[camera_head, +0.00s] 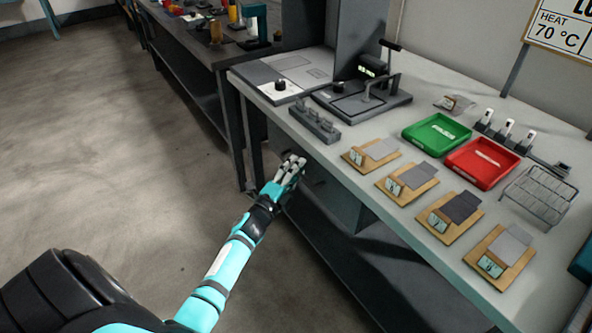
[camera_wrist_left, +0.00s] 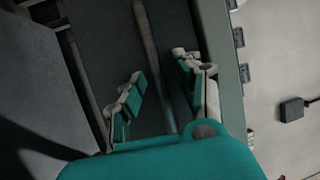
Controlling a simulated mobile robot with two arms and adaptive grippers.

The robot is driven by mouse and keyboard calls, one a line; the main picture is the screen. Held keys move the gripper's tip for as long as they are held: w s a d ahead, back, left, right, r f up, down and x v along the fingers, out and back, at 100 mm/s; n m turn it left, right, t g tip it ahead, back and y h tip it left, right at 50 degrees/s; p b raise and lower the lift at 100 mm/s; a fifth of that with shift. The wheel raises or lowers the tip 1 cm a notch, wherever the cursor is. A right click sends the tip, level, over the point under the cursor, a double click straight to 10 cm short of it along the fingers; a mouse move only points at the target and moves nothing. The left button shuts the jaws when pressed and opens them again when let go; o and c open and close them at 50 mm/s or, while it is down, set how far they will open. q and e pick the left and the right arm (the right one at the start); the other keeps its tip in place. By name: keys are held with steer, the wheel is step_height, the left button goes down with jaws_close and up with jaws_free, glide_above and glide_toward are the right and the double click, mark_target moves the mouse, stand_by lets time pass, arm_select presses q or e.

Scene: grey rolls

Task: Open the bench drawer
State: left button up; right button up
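The bench drawer (camera_head: 343,205) is a dark grey box front under the left part of the pale bench top (camera_head: 420,262). It looks shut. My left gripper (camera_head: 292,166) is in front of it, just below the bench edge, and hides part of its front. In the left wrist view, the dark drawer front (camera_wrist_left: 100,40) fills the middle, with a long grey bar handle (camera_wrist_left: 149,45) across it. The fingers of my left gripper (camera_wrist_left: 158,85) are apart, one on each side of the bar. I cannot tell whether they touch it. My right gripper is not in view.
On the bench top stand a heat press (camera_head: 362,98), a green tray (camera_head: 437,134), a red tray (camera_head: 482,163), a wire rack (camera_head: 540,193) and several wooden boards with grey pieces. A lower shelf (camera_head: 345,255) runs below. The floor (camera_head: 110,150) at left is clear.

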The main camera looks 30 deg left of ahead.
arm_select(q)
steer(key=shift+c, duration=0.2)
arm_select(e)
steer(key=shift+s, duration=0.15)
arm_select(q)
jaws_close()
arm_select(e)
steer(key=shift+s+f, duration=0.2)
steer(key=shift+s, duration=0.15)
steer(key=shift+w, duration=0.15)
